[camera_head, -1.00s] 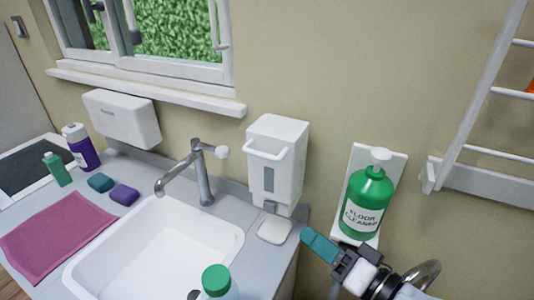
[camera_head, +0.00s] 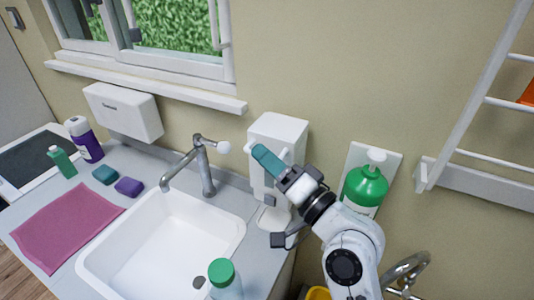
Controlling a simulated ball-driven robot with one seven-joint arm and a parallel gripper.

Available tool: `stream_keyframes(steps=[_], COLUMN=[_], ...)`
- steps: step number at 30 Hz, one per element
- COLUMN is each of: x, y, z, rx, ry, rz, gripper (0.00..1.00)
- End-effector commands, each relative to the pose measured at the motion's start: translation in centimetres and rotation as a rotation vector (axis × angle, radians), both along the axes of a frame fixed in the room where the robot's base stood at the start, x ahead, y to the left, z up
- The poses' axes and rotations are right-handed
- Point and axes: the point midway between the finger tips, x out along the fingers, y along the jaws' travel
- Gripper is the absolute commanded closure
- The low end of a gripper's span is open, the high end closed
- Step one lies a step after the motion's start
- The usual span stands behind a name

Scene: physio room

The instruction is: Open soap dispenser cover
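The white soap dispenser (camera_head: 277,127) is mounted on the wall to the right of the sink. Its front has a white handle bar on the upper part, now partly hidden. My gripper (camera_head: 264,158) with teal fingertips is in front of the dispenser's upper front, by the handle bar. The fingers overlap one another in this view, so I cannot tell whether they are open or touching the bar. My gripper and arm hide much of the dispenser's front and lower right side. The cover looks closed.
The sink (camera_head: 160,245) and grey tap (camera_head: 205,170) lie to the left. A soap dish (camera_head: 272,219) sits below the dispenser. A green floor cleaner bottle (camera_head: 366,187) stands to the right, partly behind my arm. A green-capped bottle (camera_head: 222,275) stands at the front.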

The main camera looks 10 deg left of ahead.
Motion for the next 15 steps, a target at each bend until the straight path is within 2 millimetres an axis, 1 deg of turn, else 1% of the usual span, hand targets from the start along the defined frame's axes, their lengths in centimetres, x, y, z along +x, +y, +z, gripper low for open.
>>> stream_keyframes(steps=[3,10,11,15], x=[0.24,0.26,0.26,0.26], y=[0.35,0.35,0.35,0.34], z=[0.03,0.02,0.02,0.02], rx=[-0.001,-0.001,-0.001,-0.001], ry=[0.001,0.001,0.001,0.001], rz=[0.000,0.000,0.000,0.000], gripper=[0.63,0.63,0.65,0.78])
